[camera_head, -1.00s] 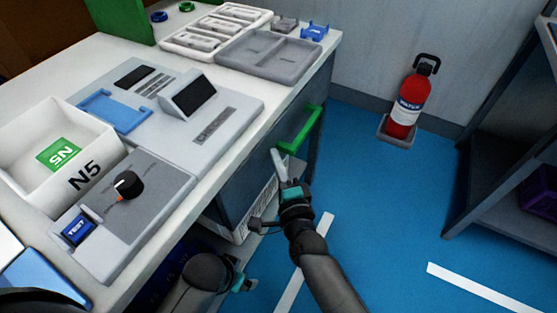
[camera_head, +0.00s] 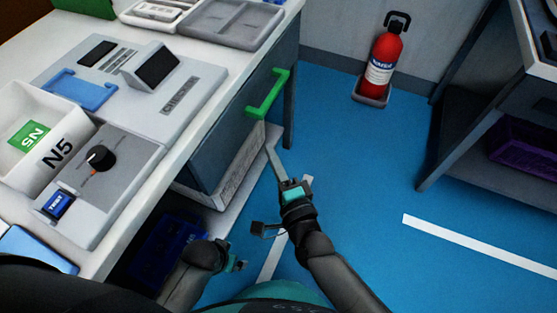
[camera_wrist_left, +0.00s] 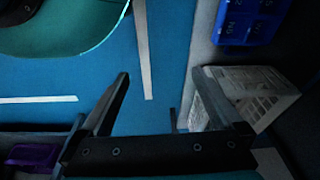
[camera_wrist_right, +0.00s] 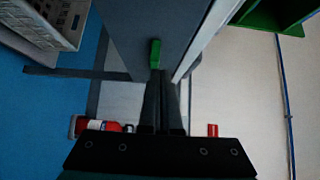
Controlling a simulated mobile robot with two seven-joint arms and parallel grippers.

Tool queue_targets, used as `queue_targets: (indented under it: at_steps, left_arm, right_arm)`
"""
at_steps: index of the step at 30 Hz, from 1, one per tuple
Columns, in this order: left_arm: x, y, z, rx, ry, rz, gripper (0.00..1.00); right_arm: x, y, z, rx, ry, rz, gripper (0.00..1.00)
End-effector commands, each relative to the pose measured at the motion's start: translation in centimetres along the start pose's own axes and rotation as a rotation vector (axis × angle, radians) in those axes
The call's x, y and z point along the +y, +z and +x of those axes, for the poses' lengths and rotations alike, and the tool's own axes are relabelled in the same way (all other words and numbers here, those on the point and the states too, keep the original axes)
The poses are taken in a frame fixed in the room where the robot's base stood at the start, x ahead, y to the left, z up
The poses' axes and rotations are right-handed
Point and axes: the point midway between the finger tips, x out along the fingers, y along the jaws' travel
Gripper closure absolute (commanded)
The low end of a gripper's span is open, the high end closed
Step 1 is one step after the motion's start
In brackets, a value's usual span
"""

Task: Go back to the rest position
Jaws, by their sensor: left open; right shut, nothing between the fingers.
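My right gripper (camera_head: 271,152) is shut and empty. In the head view it is in front of the desk's dark drawer, a little below and apart from the green handle (camera_head: 267,94). In the right wrist view its closed fingers (camera_wrist_right: 163,102) point towards the green handle (camera_wrist_right: 154,54), with nothing between them. My left gripper (camera_head: 238,265) is low beside the desk, only partly seen in the head view. In the left wrist view its two fingers (camera_wrist_left: 160,82) stand wide apart with nothing between them.
The white desk (camera_head: 190,142) is on the left, with a white N5 box (camera_head: 62,153) and a knob panel (camera_head: 125,165). A fire extinguisher (camera_head: 384,58) stands by the wall. A dark shelf (camera_head: 470,125) is at right. Blue floor (camera_head: 360,180) between is clear.

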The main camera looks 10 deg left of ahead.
Motion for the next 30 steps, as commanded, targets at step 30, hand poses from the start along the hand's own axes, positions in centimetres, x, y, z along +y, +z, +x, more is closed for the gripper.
queue_targets:
  at_steps: [30]
  left_arm:
    - [-0.3,0.6,1.1,0.0,-0.005,0.003,0.0]
  right_arm:
    - [12.7,-3.2,-8.4,-0.252,0.526,-0.665,1.0]
